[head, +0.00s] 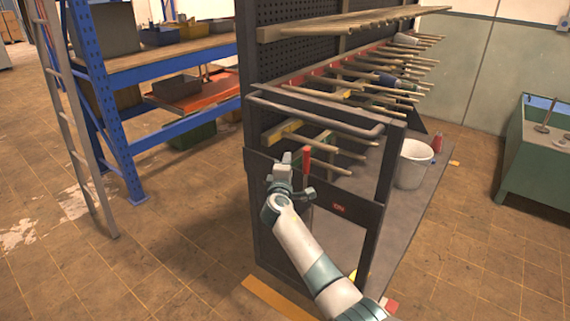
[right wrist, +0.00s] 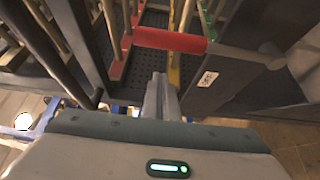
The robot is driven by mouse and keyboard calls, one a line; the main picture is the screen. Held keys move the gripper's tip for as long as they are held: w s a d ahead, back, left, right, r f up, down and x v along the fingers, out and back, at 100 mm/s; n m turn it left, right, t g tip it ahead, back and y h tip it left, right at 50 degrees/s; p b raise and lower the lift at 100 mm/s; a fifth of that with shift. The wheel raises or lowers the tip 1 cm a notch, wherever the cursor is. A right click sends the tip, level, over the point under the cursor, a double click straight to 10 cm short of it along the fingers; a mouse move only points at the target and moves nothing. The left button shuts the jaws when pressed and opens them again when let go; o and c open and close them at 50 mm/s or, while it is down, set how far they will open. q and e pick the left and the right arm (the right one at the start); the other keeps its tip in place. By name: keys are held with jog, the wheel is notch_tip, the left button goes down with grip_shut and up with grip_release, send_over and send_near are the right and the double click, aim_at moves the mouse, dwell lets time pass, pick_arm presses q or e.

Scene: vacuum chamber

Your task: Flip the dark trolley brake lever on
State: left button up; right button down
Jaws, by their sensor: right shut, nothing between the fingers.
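The dark trolley (head: 262,190) stands in the middle of the head view, with a panel of rods above it. Its brake lever (head: 306,161) has a red grip and stands upright at the near end frame. In the right wrist view the red grip (right wrist: 170,39) lies across the top, just beyond my fingertips. My right gripper (head: 286,160) is shut and empty, just left of the lever in the head view. Its closed fingers also show in the right wrist view (right wrist: 160,88). I cannot tell whether they touch the lever. My left gripper is not in view.
A dark push bar (head: 320,118) and several rods (head: 345,85) project near my right arm. A white bucket (head: 413,163) stands on the trolley's deck. A blue shelf (head: 100,90) and a ladder (head: 65,110) stand left. The floor (head: 170,235) between is clear.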

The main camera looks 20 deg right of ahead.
aim_at(308, 173)
jog(key=s+d+p, duration=0.2)
jog(key=shift+s+d, duration=0.25)
jog(key=shift+d, duration=0.1)
dwell(0.4)
